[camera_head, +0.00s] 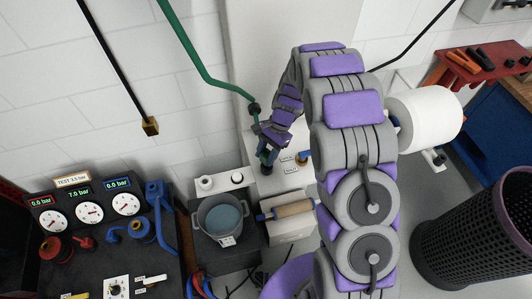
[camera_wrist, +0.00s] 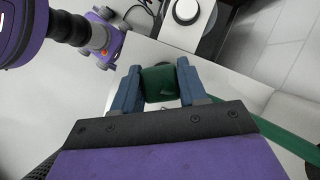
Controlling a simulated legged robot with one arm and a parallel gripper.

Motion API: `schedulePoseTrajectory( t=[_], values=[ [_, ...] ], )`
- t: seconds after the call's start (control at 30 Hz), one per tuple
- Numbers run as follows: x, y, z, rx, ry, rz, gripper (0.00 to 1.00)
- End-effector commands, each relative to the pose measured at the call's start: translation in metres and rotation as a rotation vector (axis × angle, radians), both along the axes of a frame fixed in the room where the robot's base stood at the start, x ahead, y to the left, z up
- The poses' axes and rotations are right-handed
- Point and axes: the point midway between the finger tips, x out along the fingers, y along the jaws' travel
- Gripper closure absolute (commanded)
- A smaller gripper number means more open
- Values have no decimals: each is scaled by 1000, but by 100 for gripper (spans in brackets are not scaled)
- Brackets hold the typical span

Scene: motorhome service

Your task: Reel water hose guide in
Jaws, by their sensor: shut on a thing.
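A green hose (camera_head: 190,50) comes in from the top of the head view, bends, and runs down right to a black fitting (camera_head: 253,108) just above my gripper (camera_head: 266,150). In the wrist view my gripper (camera_wrist: 158,84) has its two blue fingers on either side of a green piece (camera_wrist: 160,86), shut on it. A green length of hose (camera_wrist: 288,137) also runs off to the lower right there. I cannot tell exactly how the held piece joins the hose. My arm hides part of the white cabinet (camera_head: 247,127) below.
A grey pot (camera_head: 222,218) and a rolling-pin-like roll (camera_head: 291,210) stand left of my arm. A gauge panel (camera_head: 88,235) is at lower left. A black line with a brass end (camera_head: 150,126) hangs at left. A paper roll (camera_head: 430,117) and a dark mesh bin (camera_head: 475,240) are at right.

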Motion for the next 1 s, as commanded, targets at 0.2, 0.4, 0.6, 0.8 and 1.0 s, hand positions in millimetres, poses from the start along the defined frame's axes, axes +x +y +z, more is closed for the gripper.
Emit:
schedulePoseTrajectory(
  t=[0.2, 0.4, 0.6, 0.8, 1.0],
  values=[
    [0, -1, 1, 1, 0, 0, 100],
    [0, -1, 0, 0, 0, 0, 100],
    [0, -1, -2, 0, 0, 0, 100],
    [0, -1, -7, 0, 0, 1, 100],
    [0, -1, -12, 0, 0, 1, 100]
  ],
)
